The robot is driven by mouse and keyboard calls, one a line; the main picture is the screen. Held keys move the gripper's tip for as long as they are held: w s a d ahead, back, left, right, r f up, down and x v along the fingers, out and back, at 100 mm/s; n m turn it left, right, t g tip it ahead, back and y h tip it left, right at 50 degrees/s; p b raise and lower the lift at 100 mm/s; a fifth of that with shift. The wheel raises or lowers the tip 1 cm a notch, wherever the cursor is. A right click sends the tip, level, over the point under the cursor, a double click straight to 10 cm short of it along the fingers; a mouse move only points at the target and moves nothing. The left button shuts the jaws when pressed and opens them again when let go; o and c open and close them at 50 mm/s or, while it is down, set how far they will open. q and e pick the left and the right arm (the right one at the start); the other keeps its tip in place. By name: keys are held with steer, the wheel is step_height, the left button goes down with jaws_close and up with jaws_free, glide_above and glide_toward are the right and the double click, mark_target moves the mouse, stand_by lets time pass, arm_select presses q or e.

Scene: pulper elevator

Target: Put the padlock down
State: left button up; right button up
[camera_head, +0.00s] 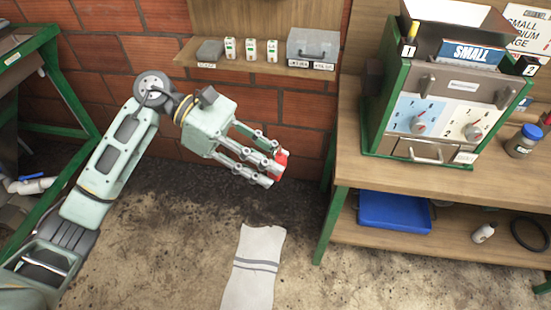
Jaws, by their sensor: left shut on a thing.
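My left gripper (274,171) reaches in from the left and is shut on a small red thing, taken to be the padlock (281,159). The fingers hide much of the padlock, and only a red part shows between and beside the fingertips. The gripper holds it in the air, in front of the brick wall and to the left of the wooden workbench. My right gripper is not in view.
A green-framed machine (440,95) stands on the workbench (375,172). Its lower shelf (360,228) bears a blue tray (394,212). A wall shelf (262,65) holds several small items and a grey box (313,44). A whitish cloth (254,270) lies on the floor. A green frame (70,95) stands left.

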arm_select(q)
steer(key=s+a+r+n+t, duration=0.5)
steer(key=a+r+n+t, duration=0.1)
steer(key=r+t, duration=0.15)
steer(key=w+d+n+t+y, duration=0.2)
steer(key=w+d+n+t, duration=0.3)
steer(key=w+d, duration=0.4)
steer(key=s+a+f+m+g+y, duration=0.1)
steer(key=a+f+m+g, duration=0.1)
steer(key=f+m+g, duration=0.3)
steer(key=s+a+f+m+g+y, duration=0.1)
steer(key=f+m+g, duration=0.3)
steer(key=m+g, duration=0.8)
steer(key=shift+s+a+f+g, duration=0.35)
steer(key=shift+s+a+g, duration=0.3)
steer(key=shift+s, duration=0.15)
